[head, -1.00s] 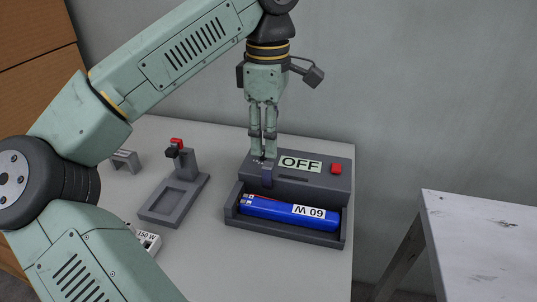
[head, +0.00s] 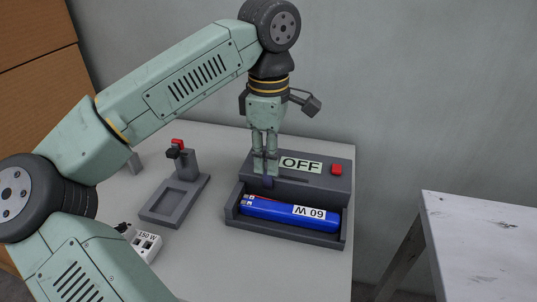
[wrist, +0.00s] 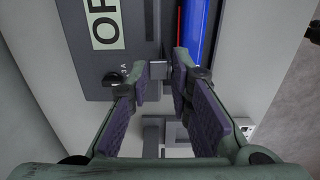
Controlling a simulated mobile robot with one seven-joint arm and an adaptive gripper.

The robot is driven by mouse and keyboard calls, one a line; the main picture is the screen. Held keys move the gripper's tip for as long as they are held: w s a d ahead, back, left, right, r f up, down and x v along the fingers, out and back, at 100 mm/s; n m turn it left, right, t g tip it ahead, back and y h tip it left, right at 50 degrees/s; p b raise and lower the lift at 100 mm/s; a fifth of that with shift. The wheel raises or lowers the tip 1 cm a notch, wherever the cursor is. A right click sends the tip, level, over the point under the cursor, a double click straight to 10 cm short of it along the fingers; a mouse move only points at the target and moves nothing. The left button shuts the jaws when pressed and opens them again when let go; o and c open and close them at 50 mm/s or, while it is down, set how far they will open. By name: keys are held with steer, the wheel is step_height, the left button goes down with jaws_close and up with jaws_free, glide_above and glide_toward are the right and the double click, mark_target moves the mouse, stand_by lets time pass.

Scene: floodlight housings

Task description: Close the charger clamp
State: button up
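The grey charger (head: 322,183) has a sign reading OFF, and a blue battery (head: 265,208) lies in its front trough; the battery also shows in the wrist view (wrist: 204,35). The clamp (head: 268,182) appears as a small upright tab at the left of the charger, by the trough's back edge. In the wrist view a small grey block (wrist: 158,70), likely the clamp, sits between my fingertips. My gripper (head: 265,172) points down at the clamp. Its purple-padded fingers (wrist: 162,80) are apart on either side of the block; I cannot tell whether they touch it.
A red button (head: 336,169) is on the charger's right top. A grey stand with a red-topped post (head: 174,203) is to the left. A white block marked 150 W (head: 147,246) lies near my arm. A separate white table (head: 485,235) stands at right.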

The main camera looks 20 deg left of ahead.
steer(key=shift+r, duration=0.1)
jaws_close()
